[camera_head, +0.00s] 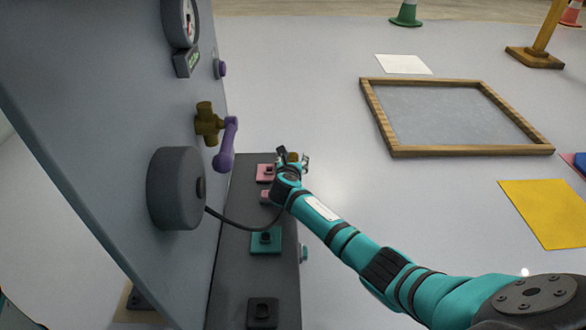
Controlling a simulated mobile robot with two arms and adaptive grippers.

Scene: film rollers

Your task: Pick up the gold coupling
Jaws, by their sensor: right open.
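A small gold piece (293,157), which looks like the gold coupling, shows at the far end of the dark ledge. My right gripper (292,161) is open at this piece, with a finger on either side of it in the picture. I cannot tell whether the fingers touch it. The gripper and wrist hide its lower part. My left gripper is not in view.
A grey panel at left carries a gauge (180,22), a brass valve with a purple handle (226,145) and a dark roller (174,188) with a black hose. The ledge (236,215) bears pink, teal (266,241) and black (262,312) blocks. A wood-framed tray (455,151) lies right.

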